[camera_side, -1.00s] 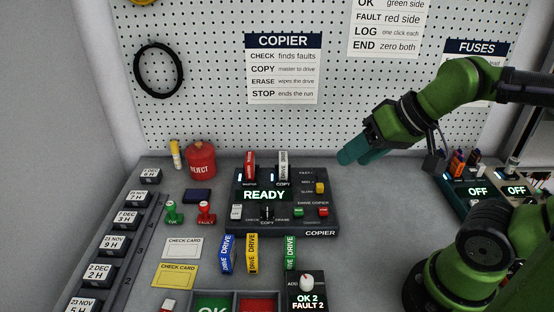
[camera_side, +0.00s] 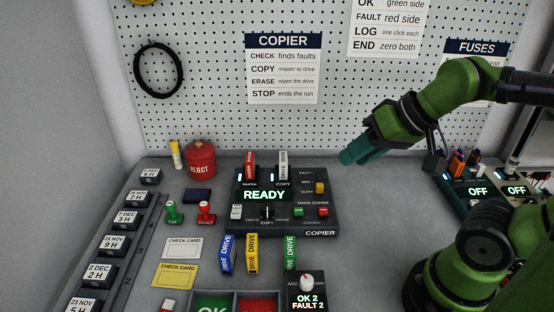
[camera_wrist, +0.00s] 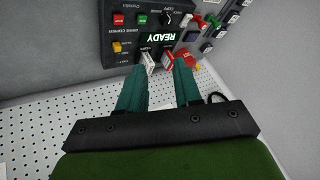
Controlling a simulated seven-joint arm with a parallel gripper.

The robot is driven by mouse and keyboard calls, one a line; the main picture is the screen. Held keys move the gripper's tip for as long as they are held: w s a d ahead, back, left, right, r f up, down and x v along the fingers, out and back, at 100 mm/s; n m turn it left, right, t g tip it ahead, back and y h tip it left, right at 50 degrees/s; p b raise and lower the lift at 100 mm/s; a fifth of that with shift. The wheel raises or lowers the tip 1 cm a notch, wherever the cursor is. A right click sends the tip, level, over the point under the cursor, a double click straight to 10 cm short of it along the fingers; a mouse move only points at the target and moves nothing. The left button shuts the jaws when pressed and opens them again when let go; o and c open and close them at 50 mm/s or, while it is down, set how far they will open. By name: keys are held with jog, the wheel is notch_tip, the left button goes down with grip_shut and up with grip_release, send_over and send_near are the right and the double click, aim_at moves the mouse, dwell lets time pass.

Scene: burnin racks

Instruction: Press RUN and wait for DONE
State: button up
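The dark copier box (camera_side: 322,229) stands on the bench, its lit display (camera_side: 264,195) reading READY. A small green button (camera_side: 298,212) and a red button (camera_side: 323,212) sit side by side at its right; their labels are too small to read. The wrist view also shows the green button (camera_wrist: 142,20) and red button (camera_wrist: 118,19). A red drive (camera_side: 250,165) and a white drive (camera_side: 283,165) stand in the copier's back slots. My gripper (camera_side: 350,157) hangs in the air behind and right of the copier, touching nothing. In the wrist view its teal fingers (camera_wrist: 159,77) are apart and empty.
A tally unit (camera_side: 307,282) reads OK 2, FAULT 2. A red reject can (camera_side: 201,160) stands at the back left.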

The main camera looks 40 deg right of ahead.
grip_shut()
dwell(1.4)
